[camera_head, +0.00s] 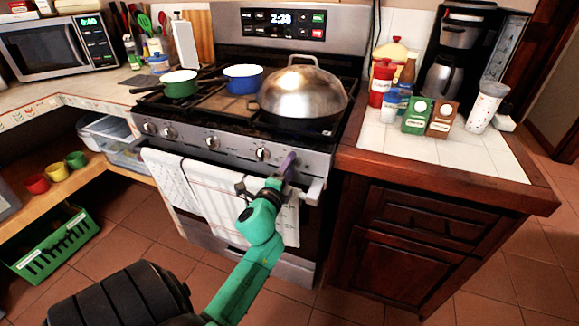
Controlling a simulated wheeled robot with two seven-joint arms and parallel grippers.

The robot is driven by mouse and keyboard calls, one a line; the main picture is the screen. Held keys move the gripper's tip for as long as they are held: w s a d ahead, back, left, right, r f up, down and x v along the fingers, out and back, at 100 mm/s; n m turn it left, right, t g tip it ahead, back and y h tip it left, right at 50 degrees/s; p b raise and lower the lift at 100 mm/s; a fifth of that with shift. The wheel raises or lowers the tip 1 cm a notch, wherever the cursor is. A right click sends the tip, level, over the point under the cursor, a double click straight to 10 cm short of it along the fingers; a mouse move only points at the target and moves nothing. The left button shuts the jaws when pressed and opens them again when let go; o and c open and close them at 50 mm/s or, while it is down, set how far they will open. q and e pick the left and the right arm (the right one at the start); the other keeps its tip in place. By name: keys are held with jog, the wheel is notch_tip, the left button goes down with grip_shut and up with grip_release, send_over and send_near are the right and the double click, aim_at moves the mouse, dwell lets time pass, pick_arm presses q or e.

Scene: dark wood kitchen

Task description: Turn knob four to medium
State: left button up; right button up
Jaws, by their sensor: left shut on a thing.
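The stove's front panel (235,148) carries a row of silver knobs. From left to right I see a first knob (149,127), a second knob (168,132), a third knob (212,142) and another knob (262,153) to their right. My left gripper (288,163) has purple fingers and is at the right end of this panel. It is shut on the knob at that end, which the fingers hide. Its turn angle cannot be seen. My right gripper is not in view.
Towels (215,195) hang on the oven handle (312,190), close to my left wrist. A large domed pan (303,92), a blue pot (243,79) and a green pot (180,83) sit on the stove. The right counter (430,152) holds containers and a coffee maker (460,50).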

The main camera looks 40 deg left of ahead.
pick_arm(q)
jog(key=shift+n, duration=0.3)
jog(key=shift+f, duration=0.1)
jog(key=o, duration=1.4)
jog(key=shift+c, duration=0.2)
